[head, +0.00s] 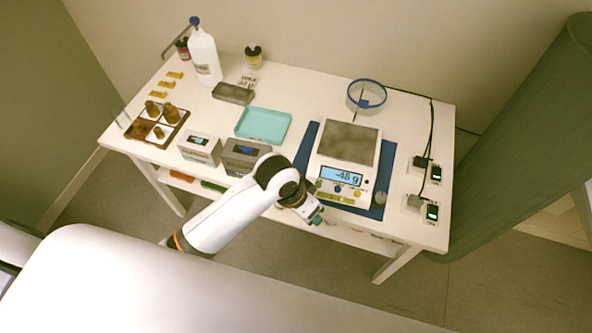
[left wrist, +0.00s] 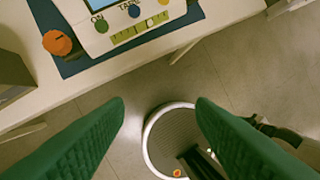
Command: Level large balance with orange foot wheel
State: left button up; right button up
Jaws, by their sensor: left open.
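The large balance (head: 345,160) stands on a blue mat (head: 388,172) at the table's right. Its display (head: 341,176) appears to read -48 g. The orange foot wheel (left wrist: 57,43) shows in the left wrist view beside the balance's front left corner. I cannot make it out in the head view, where my arm is close by. A yellow-green level strip (left wrist: 133,34) is on the balance's front; its bubble is too small to judge. My left gripper (head: 316,219) is open, with green fingers (left wrist: 160,105) apart and empty, past the table's front edge. My right gripper is not in view.
Two small boxed instruments (head: 200,148) stand left of my arm, near a teal tray (head: 263,125). A blue-rimmed ring (head: 367,94) stands behind the balance. Plugs and cables (head: 421,163) lie right.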

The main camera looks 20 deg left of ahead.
pick_arm(q)
jog(key=w+a+r+g+y, duration=0.1)
jog(key=w+a+r+y, duration=0.15)
jog(key=w, duration=0.45)
jog(key=w+a+r+g+y, duration=0.1)
jog(key=w+a, duration=0.3)
jog(key=w, duration=0.3)
jog(key=shift+n, duration=0.4)
jog(key=f+p, duration=0.1)
jog(key=f, duration=1.1)
jog(key=shift+a+f, duration=0.1)
jog(key=shift+a, duration=0.1)
jog(key=c, duration=1)
